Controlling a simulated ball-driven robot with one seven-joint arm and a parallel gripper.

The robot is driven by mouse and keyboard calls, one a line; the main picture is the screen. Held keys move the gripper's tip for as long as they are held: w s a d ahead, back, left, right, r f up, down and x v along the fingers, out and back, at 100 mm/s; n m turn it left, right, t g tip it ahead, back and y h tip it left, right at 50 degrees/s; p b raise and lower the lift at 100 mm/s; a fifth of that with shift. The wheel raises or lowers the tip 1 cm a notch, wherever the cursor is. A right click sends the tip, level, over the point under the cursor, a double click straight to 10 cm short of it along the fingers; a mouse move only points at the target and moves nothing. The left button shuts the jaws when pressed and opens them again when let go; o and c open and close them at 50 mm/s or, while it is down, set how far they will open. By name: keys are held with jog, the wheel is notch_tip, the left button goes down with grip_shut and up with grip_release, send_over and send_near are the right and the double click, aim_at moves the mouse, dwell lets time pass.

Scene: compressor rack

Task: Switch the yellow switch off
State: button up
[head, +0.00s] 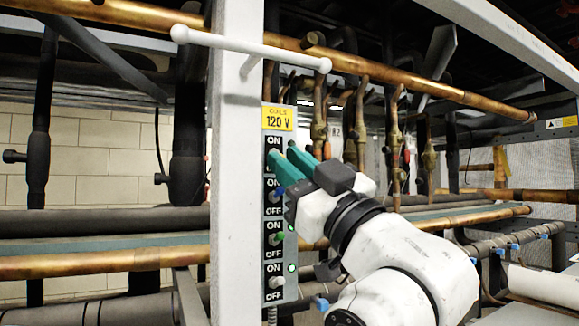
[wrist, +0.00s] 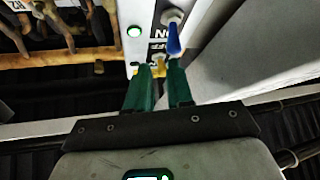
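The yellow switch (wrist: 159,66) shows in the wrist view, between the tips of my gripper's two green fingers. My gripper (wrist: 160,72) is open around it, with a narrow gap; whether either finger touches it I cannot tell. Its lever setting is not clear. In the head view my gripper (head: 282,162) is at the upper part of the switch panel (head: 279,117), and its fingers hide the yellow switch. The blue switch (head: 279,191) is just below the fingers; it also shows in the wrist view (wrist: 174,38), close to the right fingertip.
A green switch (head: 277,238) and a white switch (head: 276,282) are lower on the panel. A green lamp (head: 291,268) glows there. A grey post (head: 236,170) stands left of the panel. Copper pipes (head: 395,140) run behind it. A white bar (head: 250,47) crosses above.

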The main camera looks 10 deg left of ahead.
jog(key=shift+o, duration=1.2)
jog(key=shift+f, duration=0.1)
jog(key=b+v, duration=0.3)
jog(key=v, duration=0.7)
jog(key=shift+s+d, duration=0.25)
jog(key=shift+f, duration=0.2)
